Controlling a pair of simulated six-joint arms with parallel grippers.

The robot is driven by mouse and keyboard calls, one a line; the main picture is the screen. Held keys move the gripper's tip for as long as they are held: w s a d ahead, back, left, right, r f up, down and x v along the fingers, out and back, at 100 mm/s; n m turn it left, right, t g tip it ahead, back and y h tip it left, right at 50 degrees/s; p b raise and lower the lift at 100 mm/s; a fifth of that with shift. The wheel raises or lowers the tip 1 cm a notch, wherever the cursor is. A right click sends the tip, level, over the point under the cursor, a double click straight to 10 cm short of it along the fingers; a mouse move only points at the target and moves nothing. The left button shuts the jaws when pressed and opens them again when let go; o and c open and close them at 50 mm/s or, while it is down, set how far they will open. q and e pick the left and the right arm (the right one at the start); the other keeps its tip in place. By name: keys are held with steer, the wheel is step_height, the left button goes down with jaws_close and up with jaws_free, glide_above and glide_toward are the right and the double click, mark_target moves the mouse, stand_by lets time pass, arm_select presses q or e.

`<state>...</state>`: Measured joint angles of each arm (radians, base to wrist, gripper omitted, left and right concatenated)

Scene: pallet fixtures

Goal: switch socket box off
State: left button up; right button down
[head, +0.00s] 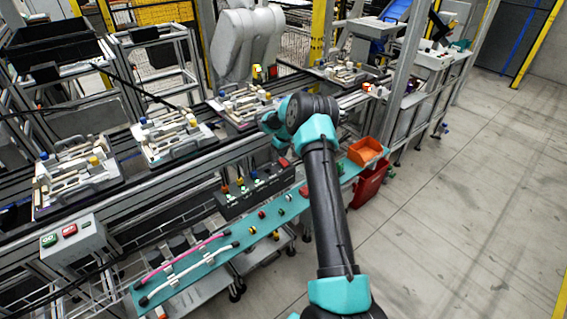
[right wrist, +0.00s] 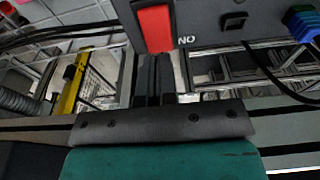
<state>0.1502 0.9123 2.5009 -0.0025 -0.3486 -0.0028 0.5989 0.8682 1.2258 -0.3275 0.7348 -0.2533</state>
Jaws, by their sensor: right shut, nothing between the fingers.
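The socket box (head: 233,207) is a long dark box on the near side of the line, with several coloured plugs on top. Its red rocker switch (head: 284,162) is at the right end. In the right wrist view the switch (right wrist: 155,28) is large on the dark box face (right wrist: 215,12), beside white letters. My right gripper (right wrist: 153,60) is shut and empty, its fingertips at the edge of the switch; I cannot tell whether they touch it. In the head view my right wrist mostly hides the gripper. My left gripper is not in view.
A teal shelf (head: 205,262) with cables and small coloured parts runs in front of the box. An orange bin (head: 366,151) and a red bin (head: 369,187) are at its right end. Pallet fixtures (head: 172,138) stand behind. A button box (head: 72,238) is at left.

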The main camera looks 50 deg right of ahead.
mark_target(282, 160)
steer(key=shift+f, duration=1.5)
stand_by(1.0)
steer(key=shift+r, duration=0.1)
steer(key=shift+r, duration=3.45)
steer(key=s+a+f+g+y, duration=0.1)
steer(key=s+a+f, duration=0.2)
steer(key=s+a, duration=0.3)
steer(key=s+a+f+n+g+y, duration=0.1)
steer(key=s+a, duration=0.5)
steer(key=a, duration=0.7)
steer(key=s+a+f+g+y, duration=0.1)
steer(key=s+a+f, duration=0.4)
steer(key=a, duration=0.5)
steer(key=shift+s+a+f+n+g+y, duration=0.1)
steer(key=shift+s+f+n+g+y, duration=0.1)
steer(key=shift+s+y, duration=0.2)
steer(key=shift+s+a+f+n+g+y, duration=0.1)
steer(key=shift+s+n+y, duration=0.1)
steer(key=shift+s+y, duration=0.2)
steer(key=s+a+f+m+t, duration=0.1)
steer(key=s+a+f, duration=0.1)
steer(key=a, duration=0.7)
steer(key=s+a+f+t, duration=0.1)
steer(key=s+a+f, duration=0.2)
steer(key=a, duration=0.6)
steer(key=s, duration=0.2)
steer(key=shift+s+a+f+m+t+h, duration=0.3)
steer(key=shift+m, duration=0.1)
